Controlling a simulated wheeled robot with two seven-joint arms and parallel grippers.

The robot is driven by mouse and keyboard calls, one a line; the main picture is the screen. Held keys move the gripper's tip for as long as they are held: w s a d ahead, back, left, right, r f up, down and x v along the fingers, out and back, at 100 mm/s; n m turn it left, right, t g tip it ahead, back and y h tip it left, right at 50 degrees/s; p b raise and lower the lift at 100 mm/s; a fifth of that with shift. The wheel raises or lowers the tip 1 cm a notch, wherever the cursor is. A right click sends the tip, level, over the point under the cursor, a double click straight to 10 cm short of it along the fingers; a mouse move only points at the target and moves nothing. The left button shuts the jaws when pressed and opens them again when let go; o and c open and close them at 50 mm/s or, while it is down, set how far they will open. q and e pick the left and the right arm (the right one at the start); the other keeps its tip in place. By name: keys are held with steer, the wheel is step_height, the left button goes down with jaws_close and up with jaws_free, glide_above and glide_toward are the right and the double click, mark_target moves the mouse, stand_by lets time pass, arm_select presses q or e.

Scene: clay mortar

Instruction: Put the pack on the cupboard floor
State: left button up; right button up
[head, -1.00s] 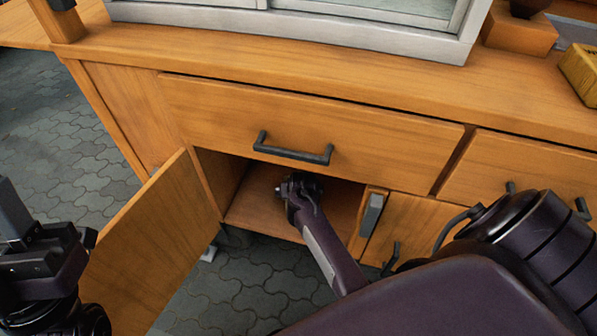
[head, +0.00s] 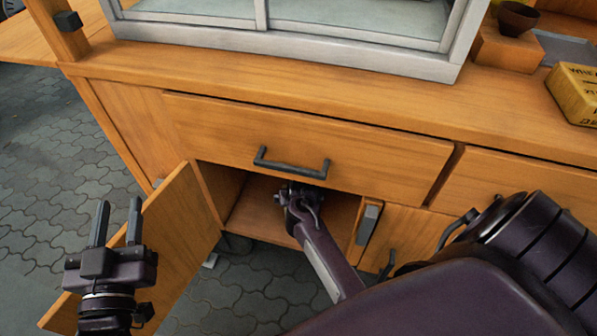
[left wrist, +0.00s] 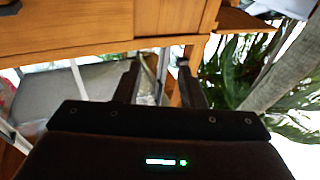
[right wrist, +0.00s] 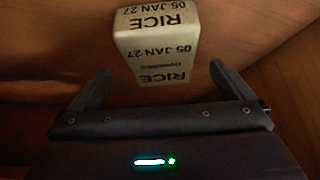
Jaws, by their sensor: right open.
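The pack (right wrist: 157,45) is a pale block printed "RICE", "noodles" and "05 JAN 27". It shows in the right wrist view, resting against a wooden surface inside the cupboard, beyond my right gripper's fingers. My right gripper (right wrist: 160,85) is open, its fingers spread wider than the pack and apart from it. In the head view my right gripper (head: 298,194) reaches into the open cupboard under the drawer, and the pack is hidden there. The bare cupboard floor (head: 258,218) shows left of it. My left gripper (head: 119,222) is open and empty, by the cupboard door.
The cupboard door (head: 185,235) stands swung open at the left. A closed drawer (head: 370,155) with a dark handle (head: 290,164) is just above the opening. A yellow pack (head: 578,92) and a dark bowl (head: 517,18) are at the right on the counter side.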

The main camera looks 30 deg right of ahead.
steer(key=shift+p+v, duration=0.4)
steer(key=shift+v, duration=0.65)
arm_select(q)
step_height(320, 180, down, 9)
steer(key=s+g+y, duration=0.1)
steer(key=g, duration=0.3)
steer(key=shift+s+r+y, duration=0.15)
steer(key=shift+s+y, duration=0.15)
arm_select(e)
steer(key=shift+s, duration=0.1)
